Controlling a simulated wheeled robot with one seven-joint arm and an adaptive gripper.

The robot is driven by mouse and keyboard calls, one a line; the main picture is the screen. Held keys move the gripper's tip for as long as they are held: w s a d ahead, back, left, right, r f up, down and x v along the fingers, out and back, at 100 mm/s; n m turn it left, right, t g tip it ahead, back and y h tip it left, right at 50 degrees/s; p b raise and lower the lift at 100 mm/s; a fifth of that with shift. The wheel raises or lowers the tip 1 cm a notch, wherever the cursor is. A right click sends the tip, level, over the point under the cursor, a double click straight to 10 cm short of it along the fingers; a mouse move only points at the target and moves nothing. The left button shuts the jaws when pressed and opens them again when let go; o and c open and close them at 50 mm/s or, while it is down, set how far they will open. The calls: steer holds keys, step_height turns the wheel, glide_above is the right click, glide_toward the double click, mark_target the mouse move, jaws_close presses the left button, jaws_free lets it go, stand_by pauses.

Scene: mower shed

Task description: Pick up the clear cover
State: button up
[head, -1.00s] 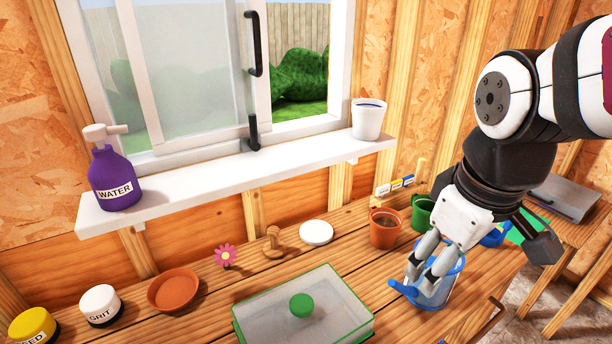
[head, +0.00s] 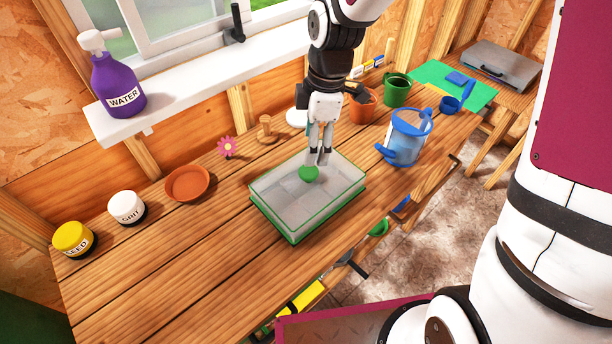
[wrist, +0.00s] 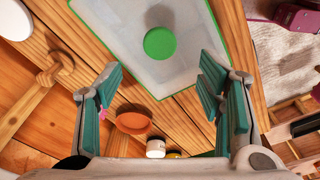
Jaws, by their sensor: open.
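The clear cover (head: 335,188) is a see-through lid with a round green knob (head: 309,173), sitting on a green-edged tray (head: 296,238) on the wooden bench. In the wrist view the cover (wrist: 187,70) lies ahead of the fingers, with the green knob (wrist: 160,44) beyond the fingertips and roughly between them. My gripper (head: 318,158) is open and points down just above the knob, at its back side in the head view. I cannot tell whether the fingertips touch the cover. In the wrist view my gripper (wrist: 162,80) is empty between its teal pads.
A blue-trimmed watering can (head: 407,138) stands right of the tray. Terracotta pot (head: 363,112), green pot (head: 397,90), wooden dibber (head: 266,132) and pink flower (head: 227,148) stand behind. Left are an orange saucer (head: 187,184) and two jars. The front left bench is clear.

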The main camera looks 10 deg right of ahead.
mark_target(309, 171)
steer(key=f, duration=0.6)
steer(key=a+f+p, duration=0.1)
steer(key=f, duration=0.3)
steer(key=shift+c, duration=0.5)
steer(key=c, duration=1.2)
